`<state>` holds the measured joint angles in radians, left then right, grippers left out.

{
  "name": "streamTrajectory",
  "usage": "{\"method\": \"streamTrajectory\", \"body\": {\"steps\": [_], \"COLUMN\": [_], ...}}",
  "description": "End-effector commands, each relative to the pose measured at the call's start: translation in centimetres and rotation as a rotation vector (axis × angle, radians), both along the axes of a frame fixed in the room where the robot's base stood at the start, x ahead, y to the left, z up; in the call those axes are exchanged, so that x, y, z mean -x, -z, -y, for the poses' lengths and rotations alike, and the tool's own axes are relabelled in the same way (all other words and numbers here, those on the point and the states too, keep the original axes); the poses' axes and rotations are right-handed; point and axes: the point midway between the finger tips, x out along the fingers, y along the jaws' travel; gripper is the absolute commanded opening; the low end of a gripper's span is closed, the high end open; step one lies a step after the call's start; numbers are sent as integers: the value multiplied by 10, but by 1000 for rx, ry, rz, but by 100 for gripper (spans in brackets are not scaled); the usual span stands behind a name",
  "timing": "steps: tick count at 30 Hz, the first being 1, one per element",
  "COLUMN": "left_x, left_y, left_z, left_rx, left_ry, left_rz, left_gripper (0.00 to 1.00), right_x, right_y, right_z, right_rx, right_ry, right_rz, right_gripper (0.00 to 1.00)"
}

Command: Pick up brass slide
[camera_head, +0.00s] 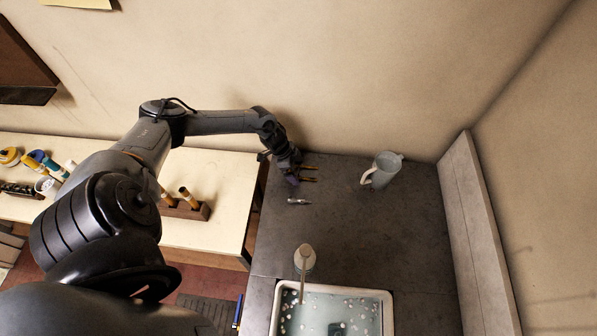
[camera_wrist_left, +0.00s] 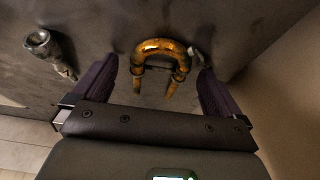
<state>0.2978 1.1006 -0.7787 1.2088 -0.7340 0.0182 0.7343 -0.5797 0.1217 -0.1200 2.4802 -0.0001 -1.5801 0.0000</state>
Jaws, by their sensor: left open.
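The brass slide (camera_wrist_left: 160,47) is a U-shaped golden tube lying on the dark grey counter. In the left wrist view its bend is at the top and its two legs point toward my gripper. In the head view its two thin golden legs (camera_head: 310,179) show just right of my left gripper (camera_head: 294,172). My left gripper (camera_wrist_left: 158,72) is open, with one purple finger on each side of the slide and gaps between. It is not closed on the slide. My right gripper is not in view.
A silver mouthpiece-like piece (camera_head: 298,201) lies near the gripper; it also shows in the left wrist view (camera_wrist_left: 45,48). A grey jug (camera_head: 386,168) stands to the right. The counter's middle is clear.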

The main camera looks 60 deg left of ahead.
Motion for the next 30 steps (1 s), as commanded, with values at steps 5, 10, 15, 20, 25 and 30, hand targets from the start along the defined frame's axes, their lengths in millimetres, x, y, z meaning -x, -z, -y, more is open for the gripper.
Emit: {"method": "streamTrajectory", "body": {"steps": [5, 10, 15, 20, 25, 30], "left_x": [0, 0, 0, 0, 0, 0], "left_y": [0, 0, 0, -1, -5, -20], "left_z": [0, 0, 0, 0, 0, -1], "left_rx": [0, 0, 0, 0, 0, -1], "left_ry": [0, 0, 0, 0, 1, 1], "left_rz": [0, 0, 0, 0, 1, 1], "left_gripper": [82, 56, 40, 39, 39, 39], "right_x": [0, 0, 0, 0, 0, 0], "right_y": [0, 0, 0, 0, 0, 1], "right_z": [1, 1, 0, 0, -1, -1], "right_rx": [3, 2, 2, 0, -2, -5], "right_ry": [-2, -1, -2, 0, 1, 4], "right_rz": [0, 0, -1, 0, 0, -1], "right_gripper": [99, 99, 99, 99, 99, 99]}}
